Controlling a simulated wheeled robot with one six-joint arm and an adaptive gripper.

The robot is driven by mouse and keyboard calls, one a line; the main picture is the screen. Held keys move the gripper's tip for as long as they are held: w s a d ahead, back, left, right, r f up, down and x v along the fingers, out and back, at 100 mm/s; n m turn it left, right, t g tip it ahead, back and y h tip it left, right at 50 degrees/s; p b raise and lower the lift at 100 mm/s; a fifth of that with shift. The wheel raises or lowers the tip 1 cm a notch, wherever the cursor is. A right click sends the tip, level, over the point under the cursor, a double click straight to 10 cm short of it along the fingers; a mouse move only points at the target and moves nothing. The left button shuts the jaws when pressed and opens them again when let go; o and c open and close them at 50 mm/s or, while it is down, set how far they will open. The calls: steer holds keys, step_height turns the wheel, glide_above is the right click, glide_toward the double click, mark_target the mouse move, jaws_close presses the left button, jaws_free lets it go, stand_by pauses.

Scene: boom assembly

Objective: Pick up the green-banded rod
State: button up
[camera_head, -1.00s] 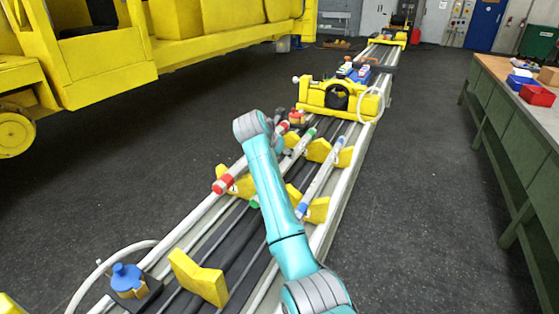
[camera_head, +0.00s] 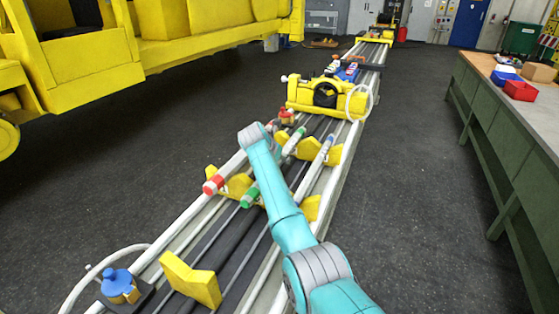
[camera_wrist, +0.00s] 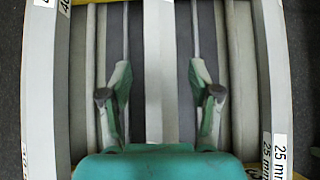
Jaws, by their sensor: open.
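The green-banded rod (camera_head: 289,146) lies along the middle of the long track in the head view, on yellow notched supports. Its near green band (camera_head: 249,196) shows left of my arm; my forearm covers part of its length. In the wrist view my gripper (camera_wrist: 160,95) is open, its two fingers apart over the track. A pale lengthwise strip (camera_wrist: 158,60) runs between the fingers; no green band shows there, so I cannot tell whether it is the rod. Nothing is held.
A red-banded rod (camera_head: 213,185) lies to the left and a blue-banded rod (camera_head: 318,160) to the right. A yellow block with a wheel (camera_head: 325,95) stands farther along the track. A blue-capped part (camera_head: 118,285) sits near. Dark floor is clear on both sides; a green workbench (camera_head: 500,130) stands right.

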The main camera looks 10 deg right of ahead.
steer(key=shift+w+d+f, duration=0.2)
jaws_close()
steer(key=shift+r, duration=0.15)
